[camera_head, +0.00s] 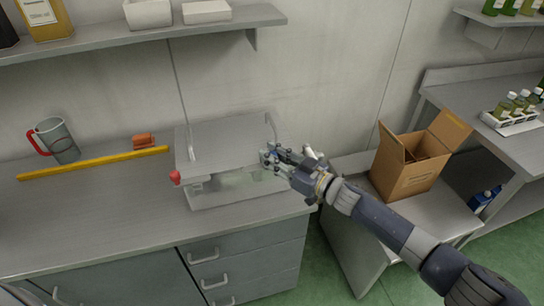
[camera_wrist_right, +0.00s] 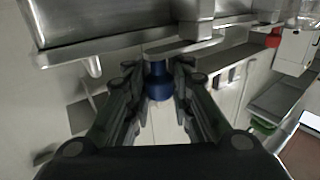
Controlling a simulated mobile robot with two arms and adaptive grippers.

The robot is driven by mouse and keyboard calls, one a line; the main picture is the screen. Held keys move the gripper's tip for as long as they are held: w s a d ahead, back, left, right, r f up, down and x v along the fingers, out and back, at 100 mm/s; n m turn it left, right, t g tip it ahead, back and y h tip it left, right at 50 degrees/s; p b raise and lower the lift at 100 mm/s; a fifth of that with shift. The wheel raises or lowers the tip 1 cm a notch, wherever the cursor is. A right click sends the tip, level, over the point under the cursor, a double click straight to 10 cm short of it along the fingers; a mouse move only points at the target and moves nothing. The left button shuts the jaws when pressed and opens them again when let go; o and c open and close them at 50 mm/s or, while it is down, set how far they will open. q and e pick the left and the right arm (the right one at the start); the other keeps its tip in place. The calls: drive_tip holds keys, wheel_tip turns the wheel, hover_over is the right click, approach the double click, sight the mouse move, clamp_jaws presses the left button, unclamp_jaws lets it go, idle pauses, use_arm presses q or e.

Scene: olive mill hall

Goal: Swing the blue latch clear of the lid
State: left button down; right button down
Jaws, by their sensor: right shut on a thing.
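A grey metal box with a lid (camera_head: 228,137) stands on the steel counter; the lid looks down over it. My right gripper (camera_head: 268,158) reaches in from the right to the box's right front corner. In the right wrist view its two fingers are shut on the blue latch (camera_wrist_right: 158,82), a short blue knob below the metal edge of the box. In the head view the gripper hides the latch. A red knob (camera_head: 175,177) sits at the box's left front corner. My left gripper is not in view.
A yellow bar (camera_head: 95,163), a grey mug with a red handle (camera_head: 63,142) and an orange-brown block (camera_head: 144,141) are on the counter to the left. An open cardboard box (camera_head: 408,178) stands on a lower table to the right. A shelf (camera_head: 110,38) hangs above.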

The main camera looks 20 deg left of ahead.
drive_tip(key=shift+w+d+f, duration=0.1)
drive_tip(key=c, duration=1.4)
unclamp_jaws()
drive_tip(key=v, duration=1.2)
